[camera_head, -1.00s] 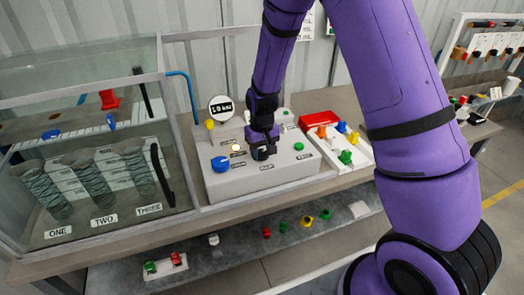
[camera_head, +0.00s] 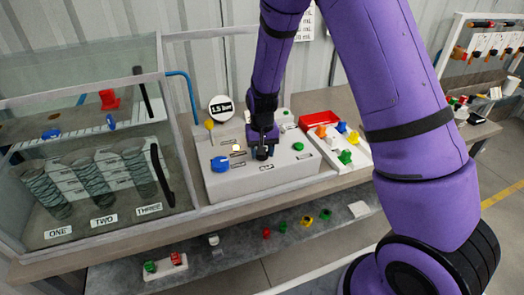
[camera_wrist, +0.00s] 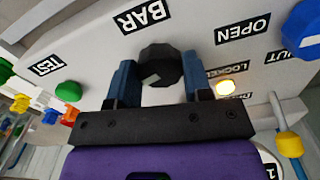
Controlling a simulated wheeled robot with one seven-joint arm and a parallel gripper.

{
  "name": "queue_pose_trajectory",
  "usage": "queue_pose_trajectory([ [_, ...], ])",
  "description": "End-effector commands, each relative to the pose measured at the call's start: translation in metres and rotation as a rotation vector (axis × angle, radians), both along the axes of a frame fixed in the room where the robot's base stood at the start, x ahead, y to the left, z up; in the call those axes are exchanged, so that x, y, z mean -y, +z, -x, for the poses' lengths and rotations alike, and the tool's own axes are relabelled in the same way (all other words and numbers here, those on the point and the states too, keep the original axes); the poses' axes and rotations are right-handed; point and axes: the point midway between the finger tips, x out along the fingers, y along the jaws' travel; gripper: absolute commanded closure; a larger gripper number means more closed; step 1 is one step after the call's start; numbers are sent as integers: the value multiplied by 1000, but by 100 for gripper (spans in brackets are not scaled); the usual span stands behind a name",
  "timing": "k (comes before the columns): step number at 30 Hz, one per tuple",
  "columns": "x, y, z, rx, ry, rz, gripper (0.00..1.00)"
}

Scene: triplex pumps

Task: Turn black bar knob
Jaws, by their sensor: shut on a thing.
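The black bar knob (camera_wrist: 161,66) sits on the front of the grey control box (camera_head: 280,178), beside a label reading BAR. In the wrist view my gripper (camera_wrist: 160,80) has its two blue fingers on either side of the knob, shut on it. A pale mark shows on the knob's face. In the head view my gripper (camera_head: 262,148) is at the knob (camera_head: 262,154), which it partly hides. A round display (camera_head: 221,108) behind the box appears to read 1.5 bar.
On the box are a blue knob (camera_head: 220,164), a lit yellow lamp (camera_head: 236,147), a green button (camera_head: 298,146) and a yellow knob (camera_head: 210,124). A glass tank (camera_head: 85,140) stands to the left. A white tray (camera_head: 358,160) with coloured valves lies to the right.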

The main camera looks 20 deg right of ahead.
Motion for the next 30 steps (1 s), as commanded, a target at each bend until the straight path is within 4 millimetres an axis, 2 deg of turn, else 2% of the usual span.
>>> queue_pose_trajectory([
  [1,0,0,0,1,0,0,78],
  [2,0,0,0,1,0,0,50],
  [3,0,0,0,1,0,0,41],
  [5,0,0,0,1,1,0,29],
  [13,0,1,0,1,1,0,29],
  [17,0,8,-1,3,1,0,29],
  [20,0,21,-1,4,2,-1,29],
  [30,0,83,-1,5,2,-1,29],
])
